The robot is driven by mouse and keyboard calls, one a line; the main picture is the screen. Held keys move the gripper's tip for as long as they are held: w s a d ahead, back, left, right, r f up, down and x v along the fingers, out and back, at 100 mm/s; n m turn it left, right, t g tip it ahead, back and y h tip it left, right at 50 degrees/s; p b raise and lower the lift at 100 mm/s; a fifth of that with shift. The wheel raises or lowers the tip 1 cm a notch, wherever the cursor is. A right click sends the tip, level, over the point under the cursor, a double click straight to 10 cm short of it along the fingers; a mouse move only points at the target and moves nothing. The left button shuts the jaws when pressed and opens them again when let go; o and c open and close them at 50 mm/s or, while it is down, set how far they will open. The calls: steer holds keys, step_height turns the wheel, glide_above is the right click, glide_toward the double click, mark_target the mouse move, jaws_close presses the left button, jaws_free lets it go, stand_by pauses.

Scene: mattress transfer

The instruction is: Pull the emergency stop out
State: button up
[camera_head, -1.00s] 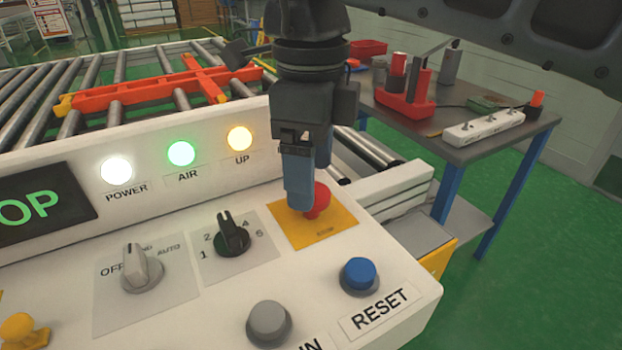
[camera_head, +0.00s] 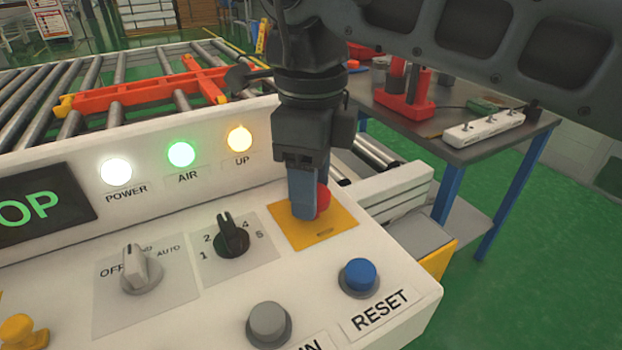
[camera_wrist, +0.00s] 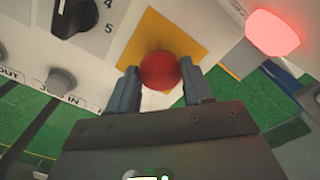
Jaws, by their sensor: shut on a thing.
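The emergency stop is a red mushroom button (camera_head: 323,199) on a yellow square plate (camera_head: 333,236) at the right of the white control panel. My gripper (camera_head: 310,205) points down over it and hides its left part in the head view. In the wrist view the red button (camera_wrist: 160,71) sits between the two blue-grey fingertips (camera_wrist: 161,88), one on each side. My gripper is shut on the button. How far the button stands out from the plate is hard to tell.
A blue RESET button (camera_head: 359,276), a grey button (camera_head: 268,323) and a black selector knob (camera_head: 231,238) are close by on the panel. POWER, AIR and UP lamps are lit on the panel's upright face. A red lamp (camera_wrist: 272,33) glows in the wrist view. A grey workbench (camera_head: 440,135) stands behind at right.

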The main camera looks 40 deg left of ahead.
jaws_close()
steer(key=shift+r+p, duration=0.35)
steer(key=shift+r, duration=0.6)
steer(key=o, duration=0.9)
jaws_free()
steer(key=shift+c, duration=0.2)
step_height(320, 180, up, 8)
steer(key=shift+f, duration=0.15)
